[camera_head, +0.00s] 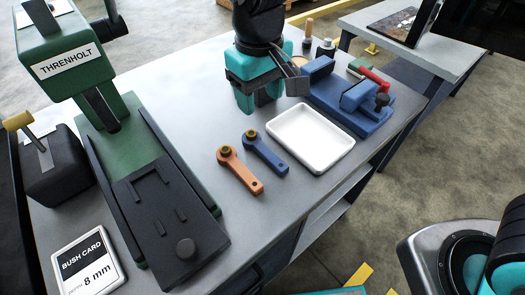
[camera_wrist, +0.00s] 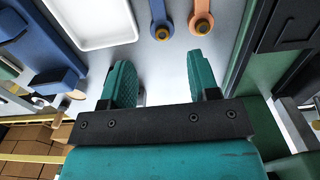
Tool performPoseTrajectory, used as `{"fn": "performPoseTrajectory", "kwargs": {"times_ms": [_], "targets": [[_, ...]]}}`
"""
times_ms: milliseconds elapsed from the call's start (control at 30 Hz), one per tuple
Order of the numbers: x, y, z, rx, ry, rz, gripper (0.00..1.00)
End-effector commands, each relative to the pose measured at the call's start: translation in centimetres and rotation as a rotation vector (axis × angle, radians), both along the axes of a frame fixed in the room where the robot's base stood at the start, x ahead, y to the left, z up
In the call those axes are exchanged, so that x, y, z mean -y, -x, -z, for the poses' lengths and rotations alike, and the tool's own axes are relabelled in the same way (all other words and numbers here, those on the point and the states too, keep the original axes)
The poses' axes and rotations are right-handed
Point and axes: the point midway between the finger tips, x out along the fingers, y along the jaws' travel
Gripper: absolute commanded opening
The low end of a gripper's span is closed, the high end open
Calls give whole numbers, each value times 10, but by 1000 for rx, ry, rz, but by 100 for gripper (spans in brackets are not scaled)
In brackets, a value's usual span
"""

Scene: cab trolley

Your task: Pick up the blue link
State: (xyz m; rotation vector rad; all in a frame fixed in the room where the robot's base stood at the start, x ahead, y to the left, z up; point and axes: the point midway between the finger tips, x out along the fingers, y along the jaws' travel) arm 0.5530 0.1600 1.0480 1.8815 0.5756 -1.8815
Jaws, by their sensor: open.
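The blue link (camera_head: 265,154) lies flat on the grey bench, between the orange link (camera_head: 240,170) and the white tray (camera_head: 338,165). It has a brass-coloured bush at its far end and a small hole at its near end. In the wrist view the blue link (camera_wrist: 161,20) shows at the top, partly cut off by the frame edge. My gripper (camera_head: 257,108) is over the bench beyond the links, fingers pointing down. In the wrist view my gripper (camera_wrist: 163,80) has its teal fingers apart with nothing between them; the blue link is ahead of them.
The orange link is close beside the blue one. A green press (camera_head: 70,60) labelled THRENHOLT stands left, with a dark fixture on its base. A blue vise (camera_head: 350,100) stands right, behind the tray. A bush card (camera_head: 85,262) lies front left.

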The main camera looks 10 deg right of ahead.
Motion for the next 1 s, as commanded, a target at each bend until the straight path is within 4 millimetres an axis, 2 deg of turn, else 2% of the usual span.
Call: {"fn": "performPoseTrajectory", "kwargs": {"times_ms": [100, 300, 400, 633, 900, 1000], "targets": [[1, 1, 28, -6, 4, 1, 55], [2, 1, 70, -5, 2, 1, 55], [2, 0, 83, -2, 0, 1, 55], [3, 1, 99, -4, 1, 2, 55], [5, 1, 138, -3, -1, 2, 55], [4, 1, 142, -1, -2, 1, 55]]}}
